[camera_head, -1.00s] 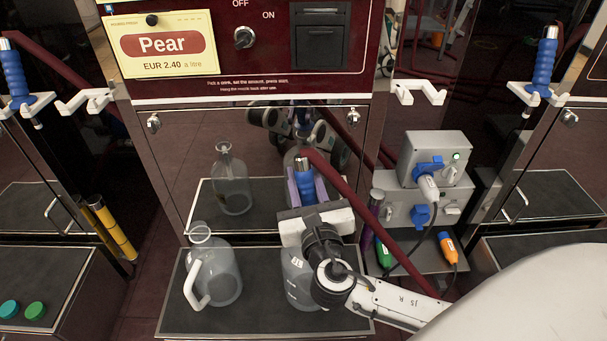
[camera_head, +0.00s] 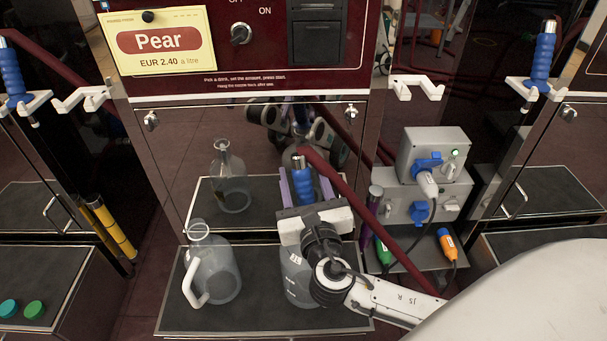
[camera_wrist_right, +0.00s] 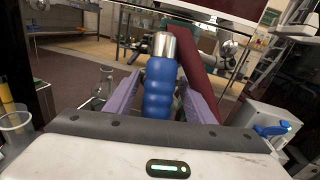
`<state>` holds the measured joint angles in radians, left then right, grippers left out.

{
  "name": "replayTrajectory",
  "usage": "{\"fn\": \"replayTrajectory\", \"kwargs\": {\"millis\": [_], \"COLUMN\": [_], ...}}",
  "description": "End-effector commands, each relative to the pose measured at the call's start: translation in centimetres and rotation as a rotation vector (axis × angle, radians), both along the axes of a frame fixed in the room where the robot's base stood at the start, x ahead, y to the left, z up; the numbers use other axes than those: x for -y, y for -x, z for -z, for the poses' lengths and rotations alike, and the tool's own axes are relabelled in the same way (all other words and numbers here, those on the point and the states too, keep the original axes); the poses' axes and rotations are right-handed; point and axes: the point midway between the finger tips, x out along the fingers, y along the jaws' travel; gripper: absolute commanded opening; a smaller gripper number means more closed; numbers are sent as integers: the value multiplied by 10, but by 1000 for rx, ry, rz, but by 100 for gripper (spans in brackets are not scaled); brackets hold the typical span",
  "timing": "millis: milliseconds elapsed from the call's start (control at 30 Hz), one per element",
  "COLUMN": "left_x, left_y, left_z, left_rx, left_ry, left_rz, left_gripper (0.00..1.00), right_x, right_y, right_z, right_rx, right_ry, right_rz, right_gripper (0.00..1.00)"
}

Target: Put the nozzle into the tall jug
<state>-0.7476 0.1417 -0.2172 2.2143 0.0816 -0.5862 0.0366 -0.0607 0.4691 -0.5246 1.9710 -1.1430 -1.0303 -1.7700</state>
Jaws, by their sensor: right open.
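The blue nozzle (camera_head: 302,185) with its silver top stands upright above the front shelf; it also shows in the right wrist view (camera_wrist_right: 159,88). My right gripper (camera_head: 297,187) is open, with its purple fingers on either side of the blue grip and gaps visible beside it. A clear jug (camera_head: 298,282) stands under my right wrist, largely hidden by it. The nozzle's lower end is hidden, so I cannot tell how far it sits in that jug. Another clear jug with a white handle (camera_head: 213,268) stands to the left, empty-looking. My left gripper is not in view.
A dark red hose (camera_head: 375,215) slants down to the right beside the nozzle. White empty hooks (camera_head: 418,87) flank the Pear panel (camera_head: 160,42). A grey socket box (camera_head: 435,160) with cables stands at right. The shelf (camera_head: 185,322) has dark reflective doors behind it.

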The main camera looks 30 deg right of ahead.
Motion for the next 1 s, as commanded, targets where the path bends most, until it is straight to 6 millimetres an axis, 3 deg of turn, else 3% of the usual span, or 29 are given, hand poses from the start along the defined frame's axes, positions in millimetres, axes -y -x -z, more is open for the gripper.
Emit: {"fn": "replayTrajectory", "kwargs": {"millis": [33, 233, 400, 600, 800, 1000], "left_x": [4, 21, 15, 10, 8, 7], "left_y": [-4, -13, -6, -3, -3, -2], "left_z": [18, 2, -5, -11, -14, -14], "left_rx": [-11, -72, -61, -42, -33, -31], "left_ry": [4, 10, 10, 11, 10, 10], "left_rz": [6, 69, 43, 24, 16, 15], "left_gripper": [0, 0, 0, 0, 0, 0], "right_x": [0, 0, -17, -30, -37, -38], "right_y": [0, 0, 43, 79, 96, 98], "right_z": [7, 6, 2, -1, -2, -2], "right_rx": [0, 1, -2, 4, 8, 10], "right_ry": [0, 0, -4, -5, -4, -5], "right_rz": [0, 0, -2, 0, -1, 0], "right_gripper": [49, 49, 49, 49, 49, 49]}}
